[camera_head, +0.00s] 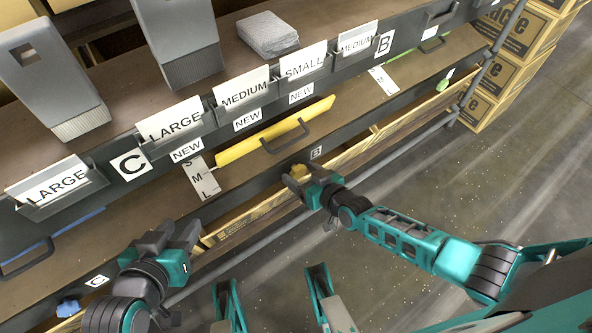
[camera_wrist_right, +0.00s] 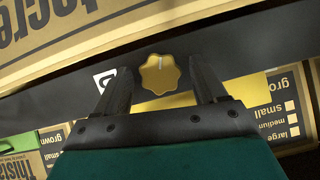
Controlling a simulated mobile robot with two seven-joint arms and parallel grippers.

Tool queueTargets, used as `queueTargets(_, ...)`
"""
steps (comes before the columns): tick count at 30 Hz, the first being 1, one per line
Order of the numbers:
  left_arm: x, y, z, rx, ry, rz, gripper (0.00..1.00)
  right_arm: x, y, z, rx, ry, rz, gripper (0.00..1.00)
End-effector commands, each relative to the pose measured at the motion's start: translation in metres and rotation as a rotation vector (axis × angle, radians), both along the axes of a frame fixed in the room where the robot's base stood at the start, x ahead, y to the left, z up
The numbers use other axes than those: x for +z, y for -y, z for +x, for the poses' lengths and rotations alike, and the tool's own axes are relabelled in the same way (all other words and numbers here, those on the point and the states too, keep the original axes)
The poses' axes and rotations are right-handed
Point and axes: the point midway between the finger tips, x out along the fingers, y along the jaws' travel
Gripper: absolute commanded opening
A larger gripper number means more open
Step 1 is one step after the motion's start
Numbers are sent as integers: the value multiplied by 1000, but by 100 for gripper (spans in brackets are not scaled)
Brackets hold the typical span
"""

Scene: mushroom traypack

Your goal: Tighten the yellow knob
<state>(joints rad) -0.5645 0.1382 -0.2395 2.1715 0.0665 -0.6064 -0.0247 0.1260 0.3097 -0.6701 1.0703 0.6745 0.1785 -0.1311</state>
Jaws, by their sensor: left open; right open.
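The yellow knob (camera_head: 299,170) is on the dark lower rail of the rack, beside a small B label (camera_head: 316,153). In the right wrist view the lobed knob (camera_wrist_right: 160,76) has a pale mark pointing to the top of the picture. My right gripper (camera_wrist_right: 164,74) is open, with one finger on each side of the knob and a visible gap to each. In the head view my right gripper (camera_head: 298,178) partly covers the knob. My left gripper (camera_head: 160,236) is open and empty, low at the left in front of the rack.
A blue knob (camera_head: 68,307) is on the rail at lower left. A yellow panel with a dark handle (camera_head: 285,138) lies above the yellow knob. Size cards line the upper rail. Cardboard boxes (camera_head: 497,85) stand at upper right. The floor at right is open.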

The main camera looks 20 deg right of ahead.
Motion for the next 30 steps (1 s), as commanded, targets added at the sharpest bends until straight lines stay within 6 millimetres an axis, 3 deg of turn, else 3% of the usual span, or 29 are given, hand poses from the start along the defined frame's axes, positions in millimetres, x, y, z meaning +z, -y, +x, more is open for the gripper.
queueTargets(10, 1, 1, 2, 0, 3, -2, 43, -1, 0, 0, 1, -1, -1, 71)
queueTargets(27, -4, 0, -4, 2, -10, -3, 43, -1, 0, 0, 0, 0, 0, 17)
queueTargets(30, -4, 0, -4, 2, -10, -3, 43, -1, 0, 0, 0, -1, 2, 15)
